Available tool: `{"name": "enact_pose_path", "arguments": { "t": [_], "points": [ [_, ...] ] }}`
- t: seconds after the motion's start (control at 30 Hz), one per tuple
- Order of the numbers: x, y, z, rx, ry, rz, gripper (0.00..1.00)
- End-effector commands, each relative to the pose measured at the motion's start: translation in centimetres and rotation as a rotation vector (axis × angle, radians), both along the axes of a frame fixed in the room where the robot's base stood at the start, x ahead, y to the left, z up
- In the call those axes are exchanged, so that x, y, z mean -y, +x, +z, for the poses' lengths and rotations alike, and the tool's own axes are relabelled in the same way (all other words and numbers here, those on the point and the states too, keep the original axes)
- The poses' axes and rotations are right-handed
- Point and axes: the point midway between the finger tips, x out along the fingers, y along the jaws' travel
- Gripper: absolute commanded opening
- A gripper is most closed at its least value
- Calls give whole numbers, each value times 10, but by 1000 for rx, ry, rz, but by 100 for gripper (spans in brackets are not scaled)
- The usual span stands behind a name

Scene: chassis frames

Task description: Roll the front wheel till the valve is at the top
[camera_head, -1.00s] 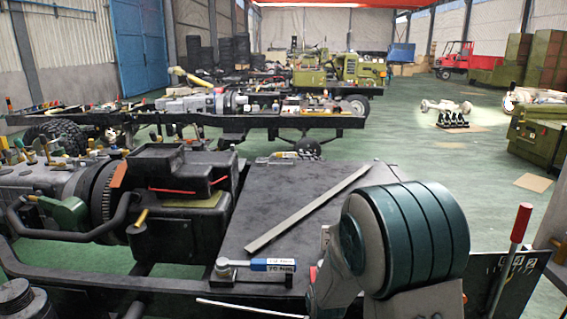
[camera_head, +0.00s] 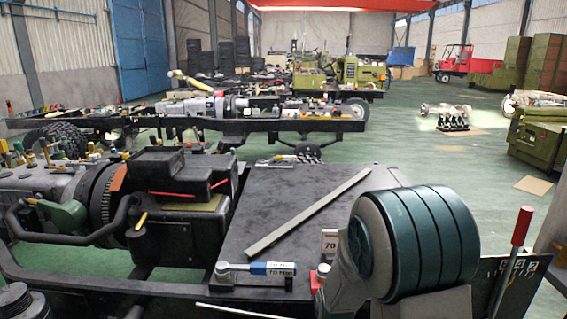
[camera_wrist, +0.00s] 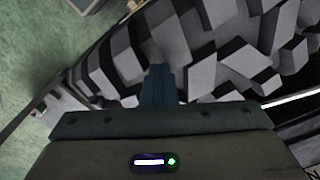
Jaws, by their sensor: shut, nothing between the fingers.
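In the wrist view, a large tyre (camera_wrist: 215,60) with chunky grey tread lugs and dark grooves fills the upper middle and right. I take it to be the front wheel. My gripper (camera_wrist: 160,70) reaches up from the bottom of that view, its blue-grey fingers shut with nothing between them. The fingertips are over the tread blocks; whether they touch the rubber I cannot tell. The valve, rim and hub do not show in either view. In the head view my gripper and this wheel are hidden behind my arm and the chassis.
A dark flat plate (camera_head: 275,210) on the near chassis carries a long metal bar (camera_head: 308,213) and a blue-handled torque wrench (camera_head: 262,268). A red-handled lever (camera_head: 522,226) stands at the right. Green floor (camera_head: 440,160) is open behind.

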Motion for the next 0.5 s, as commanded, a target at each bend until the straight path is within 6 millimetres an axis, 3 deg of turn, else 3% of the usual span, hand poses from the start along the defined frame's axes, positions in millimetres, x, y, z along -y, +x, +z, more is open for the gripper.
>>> {"name": "enact_pose_path", "arguments": {
  "t": [0.17, 0.5],
  "points": [
    [0, -5, 1, -14, -2, 2, 0],
    [1, -2, 32, -6, -1, -1, 0]
  ]
}}
